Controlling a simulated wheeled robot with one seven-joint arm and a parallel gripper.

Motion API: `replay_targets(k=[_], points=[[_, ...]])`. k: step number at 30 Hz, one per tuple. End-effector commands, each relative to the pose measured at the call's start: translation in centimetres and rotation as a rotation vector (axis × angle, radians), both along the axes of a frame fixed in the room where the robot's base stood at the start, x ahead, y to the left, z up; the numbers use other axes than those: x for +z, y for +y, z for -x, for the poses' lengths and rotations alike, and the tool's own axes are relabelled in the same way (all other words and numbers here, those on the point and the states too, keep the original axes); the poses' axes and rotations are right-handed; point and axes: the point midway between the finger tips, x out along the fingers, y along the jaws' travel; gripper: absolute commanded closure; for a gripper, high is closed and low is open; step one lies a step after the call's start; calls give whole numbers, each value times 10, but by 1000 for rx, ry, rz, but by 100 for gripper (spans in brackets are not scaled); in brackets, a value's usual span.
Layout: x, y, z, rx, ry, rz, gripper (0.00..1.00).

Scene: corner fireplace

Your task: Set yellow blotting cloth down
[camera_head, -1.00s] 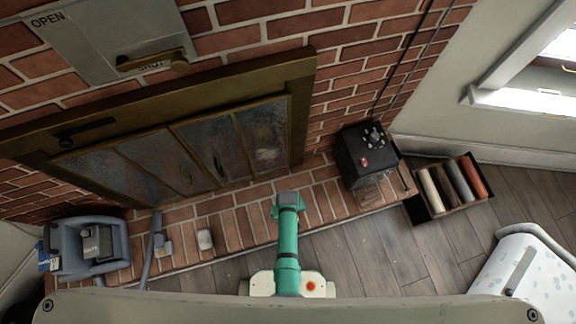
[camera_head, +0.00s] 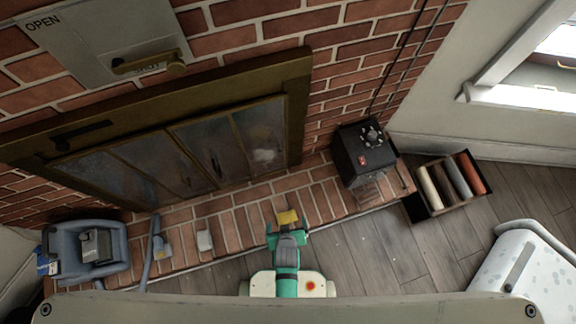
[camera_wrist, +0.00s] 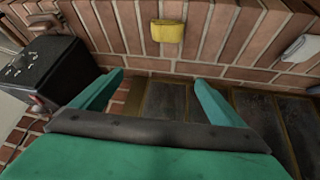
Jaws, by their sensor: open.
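The yellow blotting cloth (camera_head: 287,217) is a small yellow piece on the brick hearth, just beyond my gripper in the head view. In the wrist view the cloth (camera_wrist: 167,31) shows near the top, against the bricks, beyond the fingertips and apart from them. My gripper (camera_wrist: 160,78) has its two teal fingers spread wide with nothing between them. In the head view my gripper (camera_head: 287,229) is over the hearth's front edge, on the near side of the cloth.
A black box (camera_head: 364,154) stands on the hearth to the right, beside a crate of rolls (camera_head: 436,211). A white block (camera_head: 204,240), a hose nozzle (camera_head: 158,240) and a blue-grey vacuum (camera_head: 86,250) are to the left. A white spotted bin (camera_head: 515,268) stands at lower right.

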Motion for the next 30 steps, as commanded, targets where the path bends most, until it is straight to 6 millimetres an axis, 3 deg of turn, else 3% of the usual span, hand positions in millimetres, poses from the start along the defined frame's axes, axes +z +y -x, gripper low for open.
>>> replay_targets(k=[1, 8, 15, 18, 21, 24, 30], points=[[18, 0, 12, -10, -50, -6, 7], [127, -2, 38, -61, -322, -47, 7], [264, -5, 60, -99, -596, -99, 7], [311, -5, 66, -108, -684, -120, 7], [346, -5, 70, -112, -746, -134, 7], [364, -6, 71, -115, -782, -142, 7], [370, -6, 71, -116, -793, -145, 7]])
